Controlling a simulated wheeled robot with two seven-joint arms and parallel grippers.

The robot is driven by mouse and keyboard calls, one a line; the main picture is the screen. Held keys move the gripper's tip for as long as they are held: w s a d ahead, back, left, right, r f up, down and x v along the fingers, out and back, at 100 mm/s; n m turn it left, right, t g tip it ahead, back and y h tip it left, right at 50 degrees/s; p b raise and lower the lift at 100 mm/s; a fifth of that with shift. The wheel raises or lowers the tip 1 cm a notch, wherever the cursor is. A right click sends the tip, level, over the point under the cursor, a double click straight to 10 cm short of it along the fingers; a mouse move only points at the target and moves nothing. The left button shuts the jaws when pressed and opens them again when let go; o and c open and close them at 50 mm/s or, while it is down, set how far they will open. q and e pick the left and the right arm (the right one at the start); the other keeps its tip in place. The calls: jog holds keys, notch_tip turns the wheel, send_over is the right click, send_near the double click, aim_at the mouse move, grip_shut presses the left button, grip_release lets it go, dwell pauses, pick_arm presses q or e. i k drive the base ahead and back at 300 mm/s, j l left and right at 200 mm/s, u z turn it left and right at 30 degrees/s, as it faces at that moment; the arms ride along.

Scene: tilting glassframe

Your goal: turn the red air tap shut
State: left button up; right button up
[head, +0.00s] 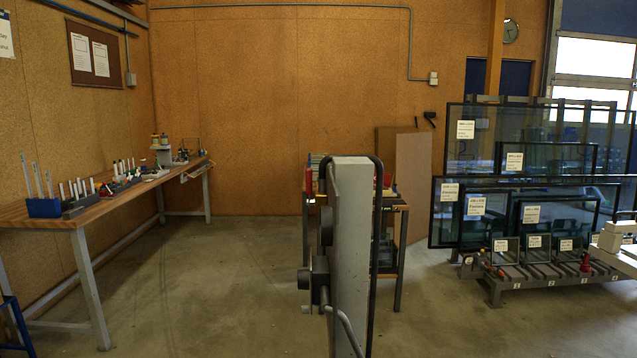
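A grey upright post (352,260) stands close in the middle, with a black hose along its right side. A dark box-like fitting (319,280) sits low on its left side, with a small knob sticking out to the left. A narrow red upright piece (309,180) shows just left of the post's top. I cannot tell whether it is the air tap or belongs to the trolley behind, nor which way it is turned. Neither of my grippers is in view.
A workbench (85,212) with tools runs along the left wall. A trolley (398,207) stands behind the post. A rack (520,283) of glass panes fills the right, with a small red item (585,262). A pale object (617,240) is at the right edge. Floor left of the post is clear.

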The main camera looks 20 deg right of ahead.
aim_at(309, 202)
jog(key=i+j+z, duration=0.15)
jog(key=j+z, duration=0.65)
jog(key=i+j+z, duration=0.1)
jog(key=j+z, duration=0.3)
jog(key=i+j+z, duration=0.2)
jog(key=j, duration=0.4)
jog(key=j+z, duration=0.15)
jog(key=j, duration=0.45)
jog(key=i+j+z, duration=0.15)
jog(key=i+j, duration=0.15)
jog(key=i+j+z, duration=0.1)
jog(key=i+j, duration=0.2)
jog(key=j, duration=0.2)
jog(key=i+j+z, duration=0.15)
jog(key=i+j, duration=0.15)
jog(key=j, duration=0.15)
